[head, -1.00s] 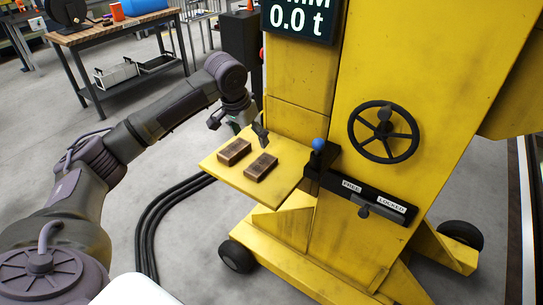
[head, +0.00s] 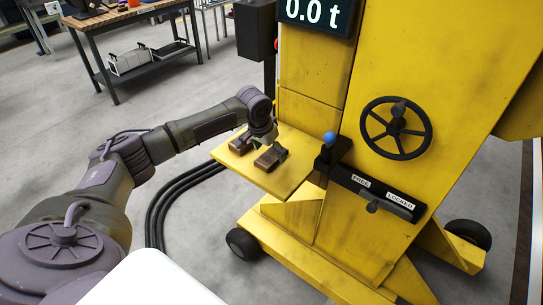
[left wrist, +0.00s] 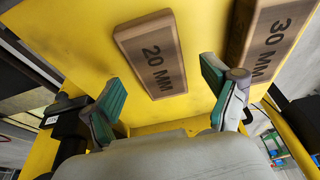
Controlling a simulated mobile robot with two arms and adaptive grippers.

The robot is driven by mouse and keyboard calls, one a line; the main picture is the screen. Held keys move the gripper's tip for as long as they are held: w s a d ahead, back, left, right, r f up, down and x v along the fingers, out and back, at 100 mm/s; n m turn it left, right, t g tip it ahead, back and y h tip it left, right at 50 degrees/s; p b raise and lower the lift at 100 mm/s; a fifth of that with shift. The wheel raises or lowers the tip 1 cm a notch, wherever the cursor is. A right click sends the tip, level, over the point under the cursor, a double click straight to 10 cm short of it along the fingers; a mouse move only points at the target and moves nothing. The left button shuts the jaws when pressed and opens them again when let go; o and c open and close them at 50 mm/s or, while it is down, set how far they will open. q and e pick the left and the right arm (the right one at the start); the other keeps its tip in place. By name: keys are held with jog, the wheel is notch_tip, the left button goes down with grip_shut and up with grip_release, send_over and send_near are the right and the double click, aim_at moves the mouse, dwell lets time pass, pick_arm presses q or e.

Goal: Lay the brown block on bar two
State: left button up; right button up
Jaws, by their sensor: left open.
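Two brown wooden blocks lie flat on the yellow shelf (head: 292,181). In the left wrist view one block (left wrist: 152,52) is marked 20 MM and the other block (left wrist: 272,40) is marked 30 MM. In the head view, one block (head: 238,145) is partly hidden by my arm, and the other block (head: 268,160) lies just below my fingers. My left gripper (head: 266,146) is open and empty above the shelf. In the left wrist view its green-padded fingers (left wrist: 160,90) point toward the 20 MM block, which lies ahead between them. No bar can be made out. My right gripper is not in view.
The yellow machine stands right of the shelf, with a handwheel (head: 397,129), a blue-knobbed lever (head: 330,138), a FREE/LOCKED slider (head: 373,198) and a display (head: 318,12). Black cables (head: 178,207) run along the floor. A workbench (head: 130,20) is at the back left.

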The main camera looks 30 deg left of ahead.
pick_arm(q)
jog(key=shift+x, duration=0.8)
jog(key=shift+r, duration=0.1)
jog(key=c, duration=1.4)
